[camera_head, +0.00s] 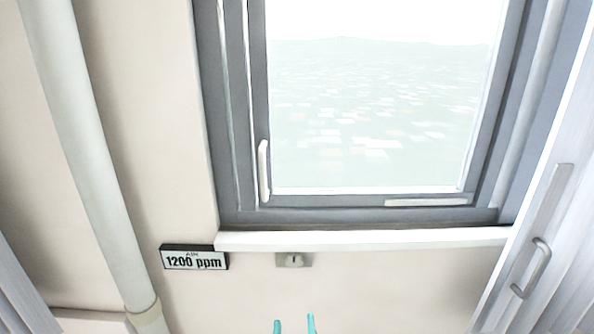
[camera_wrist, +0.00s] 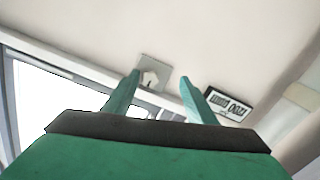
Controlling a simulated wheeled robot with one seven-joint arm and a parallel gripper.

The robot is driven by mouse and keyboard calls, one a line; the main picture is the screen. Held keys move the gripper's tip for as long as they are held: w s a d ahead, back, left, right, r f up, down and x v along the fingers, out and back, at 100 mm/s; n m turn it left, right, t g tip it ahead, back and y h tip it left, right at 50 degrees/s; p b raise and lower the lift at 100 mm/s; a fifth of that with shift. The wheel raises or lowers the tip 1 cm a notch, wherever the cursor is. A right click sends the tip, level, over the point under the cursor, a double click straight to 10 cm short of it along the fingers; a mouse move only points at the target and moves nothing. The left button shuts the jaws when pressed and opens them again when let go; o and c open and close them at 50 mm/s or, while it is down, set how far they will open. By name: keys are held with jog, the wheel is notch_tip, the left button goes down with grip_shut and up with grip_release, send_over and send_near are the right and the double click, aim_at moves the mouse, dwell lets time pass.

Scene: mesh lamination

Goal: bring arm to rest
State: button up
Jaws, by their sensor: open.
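My gripper (camera_head: 294,326) shows only as two teal fingertips at the bottom edge of the head view, in front of the wall below the window. In the wrist view my gripper (camera_wrist: 160,84) has its two teal fingers spread apart with nothing between them. It is open and empty. The fingers point toward the wall near a small metal plate (camera_wrist: 153,73), which also shows below the sill in the head view (camera_head: 294,260). The rest of my arm is out of view in the head view.
A grey-framed window (camera_head: 360,216) with a white handle (camera_head: 263,171) stands above a white sill (camera_head: 360,239). An air sign reading 1200 ppm (camera_head: 194,257) hangs left of the plate. A pipe (camera_head: 88,150) runs down the left wall. A panel with a handle (camera_head: 531,268) is at right.

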jog(key=s+f+m+g, duration=0.1)
jog(key=s+f, duration=0.7)
jog(key=s, duration=0.4)
jog(key=s+f+m+g, duration=0.1)
jog(key=s+f, duration=0.6)
jog(key=s, duration=0.4)
jog(key=s+m, duration=0.1)
jog(key=s, duration=0.9)
jog(key=shift+s+d+f, duration=0.3)
jog(key=shift+s, duration=0.1)
jog(key=shift+c, duration=0.7)
